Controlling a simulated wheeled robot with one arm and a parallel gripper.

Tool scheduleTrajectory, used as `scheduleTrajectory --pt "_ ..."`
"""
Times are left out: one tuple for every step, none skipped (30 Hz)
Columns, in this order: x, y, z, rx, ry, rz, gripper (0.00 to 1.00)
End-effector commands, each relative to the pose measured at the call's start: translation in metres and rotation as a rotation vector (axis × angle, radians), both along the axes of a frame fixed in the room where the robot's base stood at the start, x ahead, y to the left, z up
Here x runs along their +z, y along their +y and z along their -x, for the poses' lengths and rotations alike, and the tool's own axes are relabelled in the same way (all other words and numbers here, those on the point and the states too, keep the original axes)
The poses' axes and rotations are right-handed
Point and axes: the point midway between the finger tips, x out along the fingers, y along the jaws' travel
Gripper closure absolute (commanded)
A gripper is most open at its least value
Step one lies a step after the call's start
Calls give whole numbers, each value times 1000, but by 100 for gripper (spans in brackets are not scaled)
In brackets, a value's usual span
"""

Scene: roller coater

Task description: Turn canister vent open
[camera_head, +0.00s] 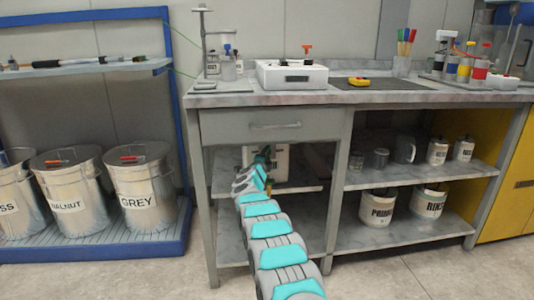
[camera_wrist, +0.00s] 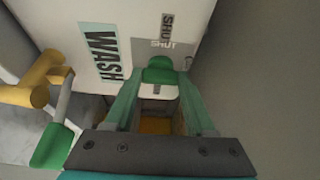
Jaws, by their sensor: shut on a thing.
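The canister (camera_head: 282,160) is a white box on the shelf under the drawer, partly hidden by my arm. In the wrist view its white face (camera_wrist: 130,15) carries a WASH label and a grey plate marked SHUT. A green knob (camera_wrist: 159,70), which looks like the vent handle, sits just below the SHUT mark. My gripper (camera_wrist: 160,77) is shut on this green knob, with one green finger on each side of it. In the head view my gripper (camera_head: 262,163) reaches the canister's front, and its fingertips are hard to make out.
A yellow tap (camera_wrist: 45,75) with a green-ended lever (camera_wrist: 52,147) sticks out left of my gripper in the wrist view. The drawer (camera_head: 250,125) hangs above my arm. A grey wall (camera_wrist: 262,70) is close on the right. Jars and pots stand on the right-hand shelves.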

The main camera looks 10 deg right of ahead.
Motion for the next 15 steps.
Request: scheduleTrajectory --pt "1 -1 0 -2 -1 -12 100" --pt "1 -1 0 -2 0 -17 100" --pt "1 -2 0 -2 0 -23 100" --pt "1 -2 0 -2 0 -27 100" --pt "1 -2 0 -2 0 -30 100" --pt "0 -2 0 -2 0 -34 100" --pt "0 -2 0 -2 1 -35 100" --pt "0 -2 0 -2 0 -37 100" --pt "0 -2 0 -2 0 -38 100" --pt "0 -2 0 -2 0 -38 100" --pt "0 -2 0 -2 0 -39 100" --pt "0 -2 0 -2 0 -39 100" --pt "0 -2 0 -2 0 -39 100" --pt "0 -2 0 -2 0 -39 100" --pt "0 -2 0 -2 0 -39 100"
